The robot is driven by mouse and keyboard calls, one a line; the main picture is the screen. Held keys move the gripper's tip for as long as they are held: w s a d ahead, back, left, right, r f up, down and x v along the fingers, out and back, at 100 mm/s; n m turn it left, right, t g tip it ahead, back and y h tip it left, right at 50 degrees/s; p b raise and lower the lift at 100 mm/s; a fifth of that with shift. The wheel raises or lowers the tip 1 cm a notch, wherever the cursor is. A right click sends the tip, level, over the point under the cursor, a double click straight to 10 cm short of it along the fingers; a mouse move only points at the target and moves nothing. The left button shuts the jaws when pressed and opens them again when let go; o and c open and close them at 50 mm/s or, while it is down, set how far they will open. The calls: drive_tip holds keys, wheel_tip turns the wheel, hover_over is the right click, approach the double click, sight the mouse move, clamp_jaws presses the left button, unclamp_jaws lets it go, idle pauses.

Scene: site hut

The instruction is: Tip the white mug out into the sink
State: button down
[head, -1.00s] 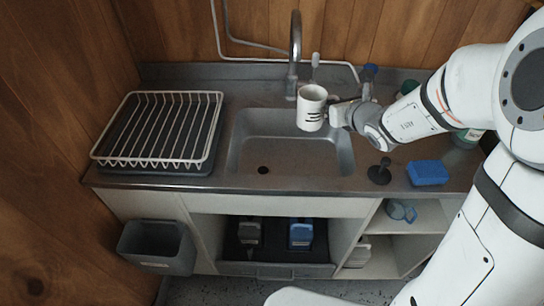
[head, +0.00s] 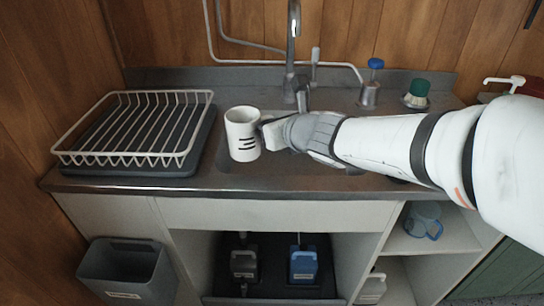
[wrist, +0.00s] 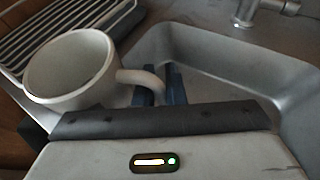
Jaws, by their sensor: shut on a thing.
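My gripper (head: 266,133) comes from the right and is shut on the mug's handle. In the wrist view the mug (wrist: 70,75) is at the left, with its handle between the blue-grey fingers (wrist: 160,88). The inside wall of the mug shows, but its bottom is hidden. The sink basin (wrist: 215,65) lies below and to the right. My arm hides much of the basin in the head view.
A white wire dish rack (head: 135,130) stands on the counter just left of the sink. The tap (head: 294,60) rises behind the basin. A grey bin (head: 127,272) hangs below left.

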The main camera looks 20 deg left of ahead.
drive_tip(key=s+a+b, duration=0.1)
drive_tip(key=s+a+f+b, duration=0.1)
drive_tip(key=b, duration=0.1)
drive_tip(key=shift+s+a+y, duration=0.1)
drive_tip(key=shift+s+y, duration=0.2)
drive_tip(key=shift+s, duration=0.05)
drive_tip(key=shift+w+f+p, duration=0.1)
drive_tip(key=shift+w+p, duration=0.05)
drive_tip(key=shift+p, duration=0.25)
drive_tip(key=f+m+g+p, duration=0.1)
drive_tip(key=m+g+p, duration=0.1)
drive_tip(key=p, duration=0.4)
drive_tip(key=w+f+m+g+y+p, duration=0.1)
drive_tip(key=f+m+g+p, duration=0.1)
drive_tip(key=p, duration=0.5)
drive_tip(key=d+f+m+g+y+p, duration=0.1)
drive_tip(key=m+g+p, duration=0.1)
drive_tip(key=p, duration=0.4)
drive_tip(key=shift+w+f+m+p, duration=0.2)
drive_tip(key=shift+w+m+p, duration=0.1)
drive_tip(key=shift+p, duration=0.1)
drive_tip(key=shift+s+a+g+y+p, duration=0.1)
drive_tip(key=shift+s+g+y+p, duration=0.1)
drive_tip(key=shift+g+y+p, duration=0.15)
drive_tip(key=shift+r+m, duration=0.15)
drive_tip(key=shift+m, duration=0.15)
